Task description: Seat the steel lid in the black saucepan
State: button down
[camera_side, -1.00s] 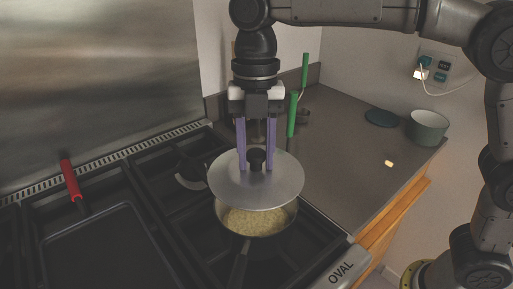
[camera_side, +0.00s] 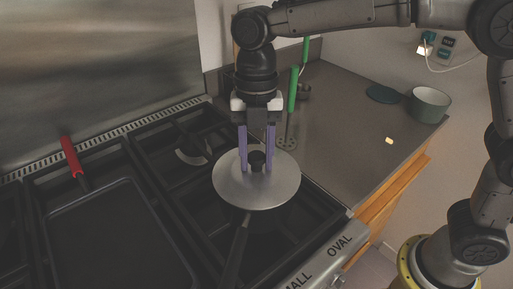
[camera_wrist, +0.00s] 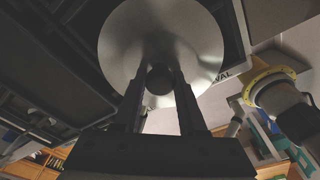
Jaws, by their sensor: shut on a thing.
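The steel lid (camera_side: 257,193) is a round shiny disc with a black knob (camera_side: 257,158). It covers the mouth of the black saucepan (camera_side: 238,243), whose handle points toward the camera on the stove. The pan's contents are hidden under the lid. From this angle I cannot tell whether the lid rests fully on the rim or sits slightly above it. My gripper (camera_side: 256,170) has purple fingers shut on the knob from above. In the wrist view the lid (camera_wrist: 190,30) fills the top middle, with the knob (camera_wrist: 159,79) between the fingers.
A black square pan (camera_side: 118,235) with a red handle (camera_side: 71,156) stands on the left burners. The counter (camera_side: 345,140) at right holds a green-grey pot (camera_side: 429,104), a dark round coaster (camera_side: 383,94) and a small yellow piece (camera_side: 389,140). A green-handled utensil (camera_side: 293,90) is behind the gripper.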

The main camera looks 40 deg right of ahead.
jog(key=shift+f, duration=0.15)
jog(key=shift+c, duration=1.9)
grip_release()
